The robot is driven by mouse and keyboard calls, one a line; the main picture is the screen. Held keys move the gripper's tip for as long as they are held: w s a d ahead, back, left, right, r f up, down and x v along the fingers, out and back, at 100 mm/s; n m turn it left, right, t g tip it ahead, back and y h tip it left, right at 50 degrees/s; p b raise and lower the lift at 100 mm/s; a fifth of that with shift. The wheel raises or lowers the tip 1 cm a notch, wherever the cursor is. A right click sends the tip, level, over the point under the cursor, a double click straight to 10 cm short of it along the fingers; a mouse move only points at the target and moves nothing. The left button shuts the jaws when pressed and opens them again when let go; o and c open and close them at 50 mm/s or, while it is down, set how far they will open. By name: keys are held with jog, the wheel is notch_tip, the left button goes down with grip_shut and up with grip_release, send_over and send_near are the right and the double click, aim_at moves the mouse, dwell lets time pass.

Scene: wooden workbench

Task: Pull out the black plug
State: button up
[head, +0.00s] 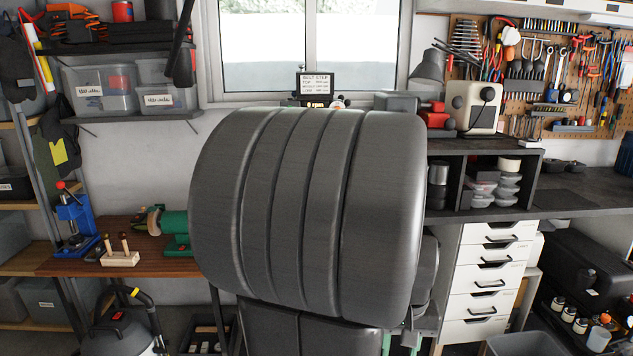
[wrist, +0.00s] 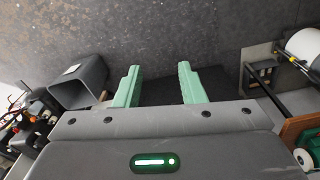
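A cream box (head: 473,108) stands on the dark bench at the back right in the head view. A round black piece (head: 487,94) sits on its front; it may be the black plug, but it is too small to tell. My gripper (wrist: 158,87) shows in the wrist view with its two green fingers apart and nothing between them. It hangs over a dark grey floor, and neither the cream box nor a plug shows there.
In the head view, white drawers (head: 487,285) stand under the right bench and a blue press (head: 76,222) stands on the left wooden bench.

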jog(key=w+d+r+m+p, duration=0.1)
jog(key=w+d+r+p, duration=0.2)
jog(key=d, duration=0.6)
jog(key=w+d+r+m+p, duration=0.1)
jog(key=w+d+r+p, duration=0.2)
jog(key=d, duration=0.7)
notch_tip(320, 180, up, 3)
jog(key=shift+w+d+f+g, duration=0.15)
jog(key=shift+w+f+g, duration=0.05)
jog(key=shift+w+g, duration=0.25)
